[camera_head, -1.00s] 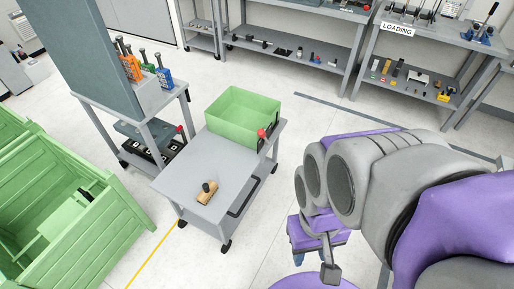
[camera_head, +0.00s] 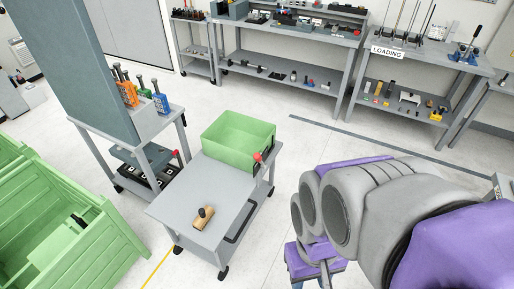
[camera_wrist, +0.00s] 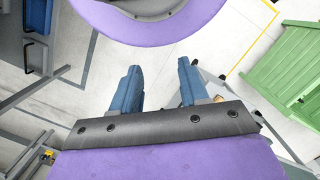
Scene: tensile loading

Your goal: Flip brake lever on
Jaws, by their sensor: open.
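A red-knobbed lever (camera_head: 257,158) stands at the right edge of a grey wheeled cart (camera_head: 175,207), beside a green bin, in the head view. It looks like the brake lever; whether it is on or off I cannot tell. A second red knob (camera_head: 175,153) shows on the stand to the left. My gripper (camera_wrist: 158,85) is open and empty in the wrist view, with its two blue fingers well apart. In the head view it is partly cut off at the bottom edge, right of the cart and apart from it.
The green bin (camera_head: 225,154) and a wooden piece (camera_head: 204,218) lie on the cart. A large green crate (camera_head: 105,240) stands at the left. Workbenches, one with a LOADING sign (camera_head: 387,52), line the back wall.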

